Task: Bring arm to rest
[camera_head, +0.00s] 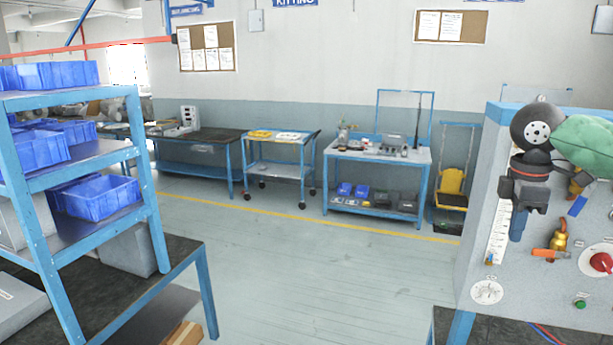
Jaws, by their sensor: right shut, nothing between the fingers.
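My right gripper (519,222) appears at the right as a dark shape hanging down in front of the grey panel (475,250). Its fingers look shut with nothing between them. It is hard to tell its edges from the dark fittings on the panel, and I cannot tell if it touches them. A black disc with a pale hub (537,132) and a green rounded shape (585,143) are just above it. My left gripper is not in view.
A blue rack (135,160) with blue bins (98,198) stands close at the left. The panel carries a gauge (488,292), a red knob (601,262) and an orange-handled valve (550,254). Carts (280,168) stand along the far wall. The middle floor (310,285) is clear.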

